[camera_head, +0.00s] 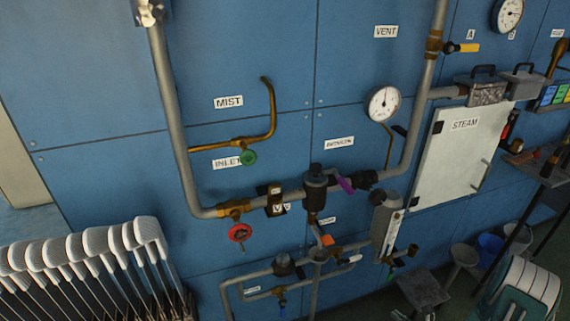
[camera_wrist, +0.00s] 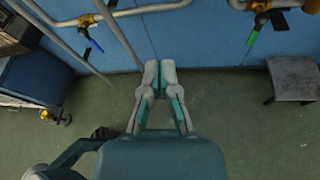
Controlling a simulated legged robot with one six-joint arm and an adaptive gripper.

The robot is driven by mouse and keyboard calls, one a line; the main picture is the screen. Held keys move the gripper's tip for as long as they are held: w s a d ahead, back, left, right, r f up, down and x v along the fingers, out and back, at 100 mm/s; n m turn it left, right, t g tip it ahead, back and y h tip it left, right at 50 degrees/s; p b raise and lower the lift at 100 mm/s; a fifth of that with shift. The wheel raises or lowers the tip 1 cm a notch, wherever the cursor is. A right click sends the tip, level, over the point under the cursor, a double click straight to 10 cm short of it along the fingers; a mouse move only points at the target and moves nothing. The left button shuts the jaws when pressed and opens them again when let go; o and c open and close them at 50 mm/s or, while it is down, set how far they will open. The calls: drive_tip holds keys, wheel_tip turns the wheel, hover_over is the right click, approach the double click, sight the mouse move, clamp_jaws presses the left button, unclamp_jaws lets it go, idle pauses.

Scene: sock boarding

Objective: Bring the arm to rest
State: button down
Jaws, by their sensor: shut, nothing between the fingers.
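My gripper (camera_wrist: 159,73) shows in the wrist view, pointing toward the foot of the blue wall. Its two grey fingertips are close together and hold nothing. Green floor lies around and below it. In the head view no part of the gripper can be made out with certainty.
Pipes with valves run along the blue wall (camera_head: 80,100), including a red handwheel (camera_head: 239,232). A rack of white sock forms (camera_head: 90,250) stands at lower left. A white STEAM cabinet (camera_head: 455,150) hangs at right. A stool (camera_wrist: 292,78) stands right of the gripper.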

drive_tip(key=a+r+n+g+y, duration=0.1)
drive_tip(key=a+r+n+g, duration=0.3)
drive_tip(key=r, duration=0.5)
drive_tip(key=s+a+r+n+g+y, duration=0.1)
drive_tip(key=a+r+n+g+y, duration=0.1)
drive_tip(key=a+r+n, duration=0.6)
drive_tip(key=a+r+n+g+y, duration=0.1)
drive_tip(key=a+r+n+g, duration=0.25)
drive_tip(key=r, duration=0.55)
drive_tip(key=s+a+r+n+t+h, duration=0.2)
drive_tip(key=s+a+r+n+h, duration=0.2)
drive_tip(key=s+r+n+h, duration=0.6)
drive_tip(key=s+r+n, duration=0.7)
drive_tip(key=s+r, duration=0.1)
drive_tip(key=s, duration=0.1)
drive_tip(key=shift+s+r, duration=0.2)
